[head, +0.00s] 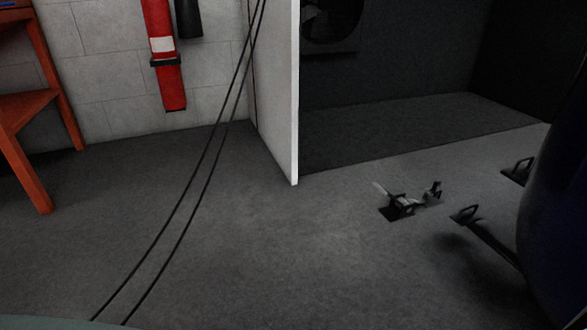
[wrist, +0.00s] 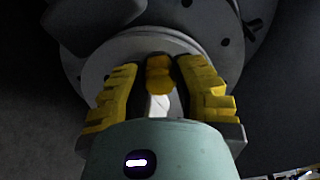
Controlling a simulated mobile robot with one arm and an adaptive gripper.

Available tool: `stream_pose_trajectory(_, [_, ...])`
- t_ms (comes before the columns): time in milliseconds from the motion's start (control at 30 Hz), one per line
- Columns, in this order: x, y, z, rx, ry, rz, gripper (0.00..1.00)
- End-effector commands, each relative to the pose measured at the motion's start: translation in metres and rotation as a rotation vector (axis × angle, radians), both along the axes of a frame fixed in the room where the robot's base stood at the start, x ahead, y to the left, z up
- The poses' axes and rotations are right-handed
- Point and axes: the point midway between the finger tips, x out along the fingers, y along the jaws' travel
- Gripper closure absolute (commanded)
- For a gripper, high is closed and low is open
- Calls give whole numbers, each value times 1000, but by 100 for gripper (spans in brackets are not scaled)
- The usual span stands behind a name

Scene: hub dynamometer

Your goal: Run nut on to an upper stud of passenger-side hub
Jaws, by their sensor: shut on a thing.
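My gripper (wrist: 160,68) has yellow ribbed fingers and points at the hub in the wrist view. Its fingers are closed on a small gold-yellow piece, which I take to be the nut (wrist: 158,78). The hub (wrist: 100,68) is a pale grey round face behind the fingertips, with a larger grey disc around it. Small dark holes or studs show near the disc's right and upper edge. The fingers and nut cover the hub's middle, so I cannot tell whether the nut touches a stud. The head view shows neither gripper nor hub.
In the head view, two black cables (head: 190,175) cross the floor. An orange stand (head: 33,100) and a red extinguisher-like cylinder (head: 164,60) are at left. A white panel edge (head: 280,90) stands mid-view. Floor brackets (head: 402,205) and a dark blue body (head: 560,210) are at right.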

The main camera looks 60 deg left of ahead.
Motion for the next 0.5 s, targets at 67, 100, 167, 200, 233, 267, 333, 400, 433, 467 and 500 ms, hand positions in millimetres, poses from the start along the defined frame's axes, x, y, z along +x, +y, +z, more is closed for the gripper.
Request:
stream_pose_trajectory(67, [-2, -4, 14, 96, -35, -7, 100])
stream_pose_trajectory(100, [-3, -4, 15, 141, -45, -7, 100])
stream_pose_trajectory(167, [-3, -4, 14, 214, -62, -7, 100])
stream_pose_trajectory(200, [-3, -3, 13, 261, -71, -6, 100])
stream_pose_trajectory(233, [-3, -3, 13, 295, -79, -6, 100])
stream_pose_trajectory(267, [-3, -3, 13, 327, -88, -6, 100])
stream_pose_trajectory(333, [-2, -3, 12, 407, -106, -3, 100])
stream_pose_trajectory(400, [-2, -3, 12, 479, -123, -2, 100])
stream_pose_trajectory(433, [-2, -3, 11, 507, -130, -1, 100])
stream_pose_trajectory(467, [-2, -2, 10, 530, -134, 0, 100])
stream_pose_trajectory(500, [-2, -3, 10, 556, -141, 1, 100])
